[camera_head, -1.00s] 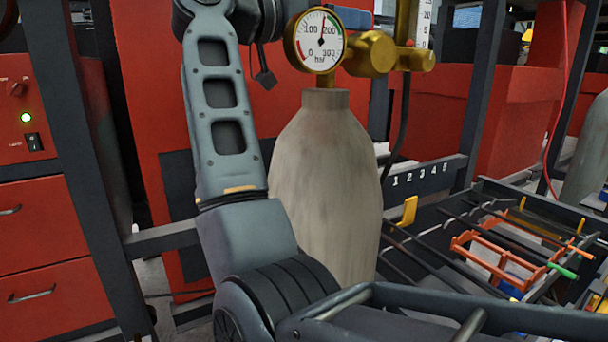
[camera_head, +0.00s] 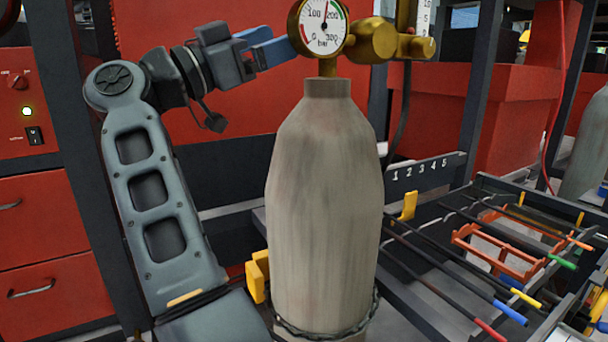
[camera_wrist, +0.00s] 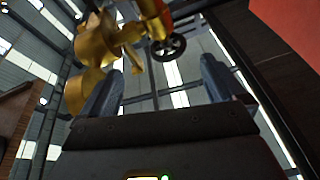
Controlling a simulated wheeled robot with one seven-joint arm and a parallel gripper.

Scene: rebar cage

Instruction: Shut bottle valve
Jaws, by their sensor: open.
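The grey gas bottle (camera_head: 328,200) stands upright in the middle of the head view. A round pressure gauge (camera_head: 322,27) and a brass regulator (camera_head: 385,42) sit at its top. A dark spoked handwheel (camera_wrist: 168,47) shows in the wrist view beside brass fittings (camera_wrist: 95,48); it is outside the head view. My gripper (camera_head: 280,48) has blue fingers at the gauge's left edge; I cannot tell whether they touch it. In the wrist view my gripper (camera_wrist: 162,64) is open and empty, with the handwheel appearing between and beyond the fingertips.
A chain (camera_head: 325,333) circles the bottle's lower part, with a yellow bracket (camera_head: 257,276) at left. A rack of coloured-handled rods (camera_head: 500,250) stands at right. A red cabinet (camera_head: 45,220) with drawers is at left. A dark hose (camera_head: 400,120) hangs behind the bottle.

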